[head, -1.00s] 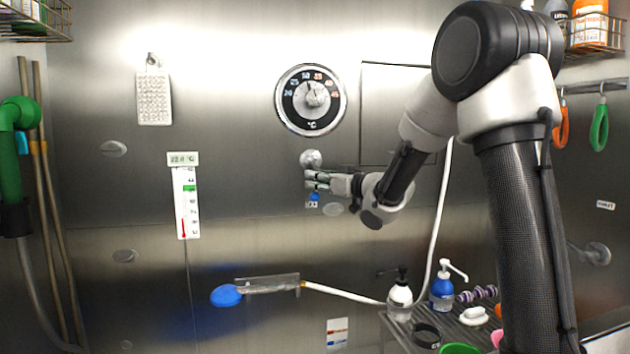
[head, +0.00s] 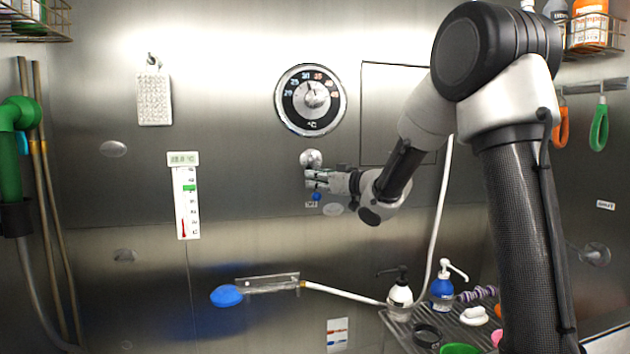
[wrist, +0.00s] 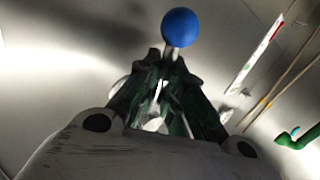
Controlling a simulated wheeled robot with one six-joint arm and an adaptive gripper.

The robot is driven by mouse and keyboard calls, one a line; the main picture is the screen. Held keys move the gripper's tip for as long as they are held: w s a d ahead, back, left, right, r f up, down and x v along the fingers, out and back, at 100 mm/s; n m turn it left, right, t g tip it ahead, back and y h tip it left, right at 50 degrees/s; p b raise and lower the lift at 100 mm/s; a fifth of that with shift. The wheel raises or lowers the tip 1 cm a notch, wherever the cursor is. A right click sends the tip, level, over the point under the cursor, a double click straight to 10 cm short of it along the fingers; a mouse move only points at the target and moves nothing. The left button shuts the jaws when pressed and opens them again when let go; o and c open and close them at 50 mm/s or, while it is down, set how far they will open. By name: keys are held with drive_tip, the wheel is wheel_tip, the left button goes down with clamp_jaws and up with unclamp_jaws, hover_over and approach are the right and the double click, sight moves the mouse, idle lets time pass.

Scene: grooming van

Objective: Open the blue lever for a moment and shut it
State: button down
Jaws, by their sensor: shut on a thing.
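The blue lever's round blue knob (wrist: 180,27) shows large in the wrist view, just beyond my gripper's fingertips (wrist: 170,62). In the head view the knob (head: 316,196) is a small blue dot just under my gripper (head: 312,179). My gripper is at the wall below the round metal fitting (head: 311,158), with its fingers closed on the lever's stem. The stem is mostly hidden between the fingers. A small label (head: 311,204) sits by the knob, partly covered.
A temperature dial (head: 311,100) is on the wall above. A thermometer strip (head: 186,200) hangs to the left. A blue shower head (head: 227,296) rests in a holder below. Bottles, including a blue one (head: 442,291), stand on a rack at lower right.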

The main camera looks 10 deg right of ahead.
drive_tip(key=n, duration=0.1)
drive_tip(key=d+n+g+h, duration=0.1)
drive_tip(key=shift+d+r+n+h, duration=0.2)
drive_tip(key=shift+d+n+h, duration=0.1)
drive_tip(key=shift+n, duration=0.1)
drive_tip(key=shift+d+r+n+g+h, duration=0.25)
drive_tip(key=shift+d+n+g+h, duration=0.15)
drive_tip(key=shift+n+h, duration=0.3)
drive_tip(key=shift+d+r+n+g+h, duration=0.2)
drive_tip(key=shift+d+n+g+h, duration=0.15)
drive_tip(key=shift+n+h, duration=0.35)
drive_tip(key=c, duration=1.8)
unclamp_jaws()
drive_tip(key=v, duration=1.2)
drive_tip(key=shift+d, duration=0.1)
